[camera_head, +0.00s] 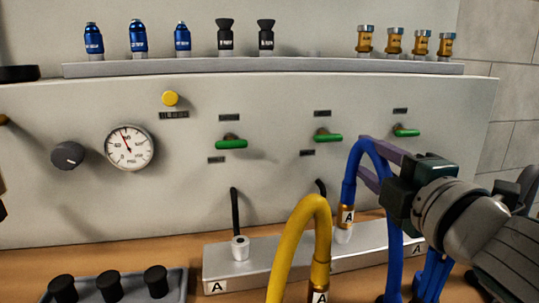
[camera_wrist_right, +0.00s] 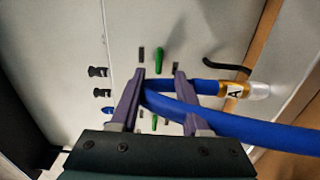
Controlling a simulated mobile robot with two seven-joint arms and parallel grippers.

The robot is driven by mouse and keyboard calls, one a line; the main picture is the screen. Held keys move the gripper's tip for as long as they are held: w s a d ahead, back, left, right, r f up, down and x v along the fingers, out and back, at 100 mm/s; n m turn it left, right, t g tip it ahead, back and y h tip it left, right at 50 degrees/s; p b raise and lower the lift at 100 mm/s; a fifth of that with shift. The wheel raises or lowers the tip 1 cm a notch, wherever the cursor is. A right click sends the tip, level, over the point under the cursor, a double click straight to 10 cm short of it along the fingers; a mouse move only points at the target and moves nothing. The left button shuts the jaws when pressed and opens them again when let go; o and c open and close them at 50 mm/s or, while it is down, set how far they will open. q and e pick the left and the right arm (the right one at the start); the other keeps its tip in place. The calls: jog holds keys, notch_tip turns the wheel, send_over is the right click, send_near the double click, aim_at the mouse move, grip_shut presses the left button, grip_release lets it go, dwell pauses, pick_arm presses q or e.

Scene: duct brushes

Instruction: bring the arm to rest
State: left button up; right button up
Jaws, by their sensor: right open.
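My right gripper (camera_head: 363,157) reaches in from the right and is open, its two purple fingers at the bend of the blue hose (camera_head: 392,225). In the right wrist view the open fingers (camera_wrist_right: 158,82) have the bend of the blue hose (camera_wrist_right: 240,128) between and across them; whether they touch it is unclear. The hose's brass end with an "A" label (camera_head: 347,215) is at a white socket (camera_head: 343,236) on the grey block. My left gripper is not in view.
A yellow hose (camera_head: 275,255) arches in front of the grey block (camera_head: 222,287). The panel (camera_head: 60,110) behind carries green levers (camera_head: 231,144), a gauge (camera_head: 130,147) and a knob (camera_head: 67,155). Fittings stand on the shelf (camera_head: 300,68). A tray with black caps (camera_head: 109,286) is front left.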

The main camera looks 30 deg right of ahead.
jog(key=shift+s+a, duration=0.15)
jog(key=shift+s, duration=0.35)
jog(key=s+a+m+g+y+p, duration=0.2)
jog(key=s+a+m+g+p, duration=0.5)
jog(key=s, duration=0.4)
jog(key=s+a+m+g+y+p, duration=0.3)
jog(key=s+a+m+g+p, duration=0.4)
jog(key=s, duration=0.4)
notch_tip(320, 180, up, 37)
jog(key=d+n+p, duration=0.1)
jog(key=p, duration=3.6)
jog(key=shift+w+d+p, duration=0.2)
jog(key=shift+d+p, duration=0.1)
jog(key=shift+d, duration=0.05)
